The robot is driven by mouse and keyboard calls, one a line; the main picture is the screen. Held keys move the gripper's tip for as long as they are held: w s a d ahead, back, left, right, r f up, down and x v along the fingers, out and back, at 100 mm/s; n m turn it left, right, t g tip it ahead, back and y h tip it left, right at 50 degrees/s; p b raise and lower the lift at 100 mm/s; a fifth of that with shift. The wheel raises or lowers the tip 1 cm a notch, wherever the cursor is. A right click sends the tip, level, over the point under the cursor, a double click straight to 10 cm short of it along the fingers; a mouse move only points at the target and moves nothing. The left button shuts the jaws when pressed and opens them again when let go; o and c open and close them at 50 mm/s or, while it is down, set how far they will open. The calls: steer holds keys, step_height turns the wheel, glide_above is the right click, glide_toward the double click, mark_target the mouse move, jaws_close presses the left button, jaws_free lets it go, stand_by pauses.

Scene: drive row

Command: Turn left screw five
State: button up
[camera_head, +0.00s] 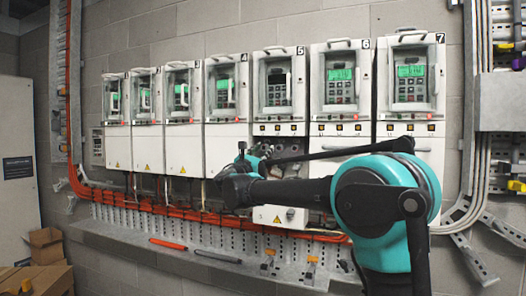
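Drive five (280,88) is the white cabinet marked 5 in the middle of the wall row, with a dark keypad panel and a handle. Small orange-brown dots line a strip (279,129) under its panel; I cannot tell which is the left screw. My arm crosses in from the right, over the lower parts of drives five to seven. Its far dark end, with my gripper (238,183), is at the lower left of drive five, in front of the drive four and five boundary. The fingers are not distinct, and contact cannot be judged. The arm hides part of drive five's lower front.
Drives six (340,85) and seven (411,85) stand to the right, drive four (226,90) and smaller ones to the left. Orange cables (190,212) run below. A grey ledge (150,243) carries a red-orange tool (168,244). Cardboard boxes (45,250) sit lower left.

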jaws_close()
steer(key=shift+m, duration=0.3)
steer(key=m+g+h, duration=0.1)
steer(key=m, duration=0.2)
steer(key=m+g+h, duration=0.1)
steer(key=m, duration=0.1)
steer(key=shift+a+m, duration=0.15)
steer(key=shift+m, duration=0.25)
steer(key=m+g, duration=0.1)
steer(key=m, duration=0.2)
steer(key=m+g+h, duration=0.1)
steer(key=m, duration=0.1)
steer(key=shift+a+r+m+g, duration=0.1)
steer(key=shift+m+g, duration=0.3)
steer(key=m+g, duration=0.1)
steer(key=m, duration=0.2)
steer(key=m+g, duration=0.1)
steer(key=m, duration=0.2)
steer(key=shift+r+y, duration=0.2)
steer(key=shift+y, duration=0.1)
steer(key=m+y, duration=0.1)
steer(key=m, duration=0.2)
steer(key=m+g+y, duration=0.1)
steer(key=m, duration=0.1)
steer(key=shift+r+m, duration=0.1)
steer(key=shift+m, duration=0.3)
steer(key=shift+y, duration=0.3)
